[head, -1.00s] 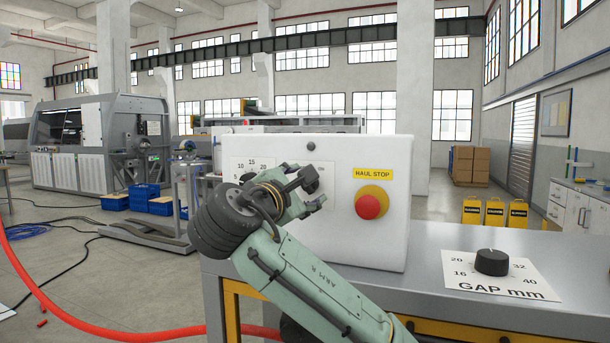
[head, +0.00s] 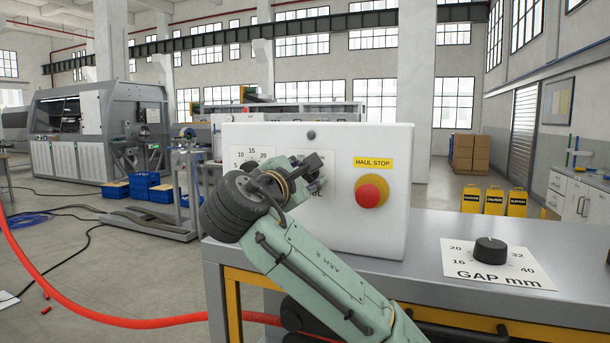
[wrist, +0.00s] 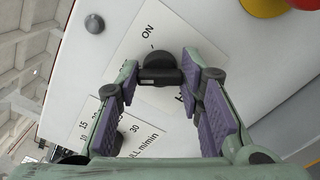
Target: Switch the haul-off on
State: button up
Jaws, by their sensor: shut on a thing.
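The white control box (head: 235,140) stands on the grey bench top and carries the switch plate, which reads ON in the wrist view (wrist: 125,50). A black rotary switch knob (wrist: 158,66) sits on that plate. My gripper (head: 312,174) is at the front face of the box; in the wrist view my gripper (wrist: 160,82) has its purple-padded fingers on either side of the knob, shut on it. In the head view the gripper hides the knob and most of its plate. A small tick mark lies between the knob and the word ON.
The red haul stop button (head: 371,191) on its yellow base is close right of my gripper. A speed dial plate (head: 240,162) is on the left, partly covered by my arm. A black gap knob (head: 489,250) sits on the bench at right. A red hose (head: 120,312) crosses the floor.

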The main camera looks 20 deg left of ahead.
jog(key=c, duration=0.3)
jog(key=shift+c, duration=0.2)
jog(key=shift+f+m+b, duration=0.1)
jog(key=shift+m+b, duration=0.25)
jog(key=shift+m, duration=0.05)
jog(key=shift+f+m+b, duration=0.1)
jog(key=shift+m+b, duration=0.55)
jog(key=shift+m, duration=0.25)
jog(key=m+b, duration=0.1)
jog(key=m, duration=0.1)
jog(key=shift+m, duration=0.4)
jog(key=m+b, duration=0.2)
jog(key=m, duration=0.2)
jog(key=shift+m+b, duration=0.6)
jog(key=shift+m, duration=1.7)
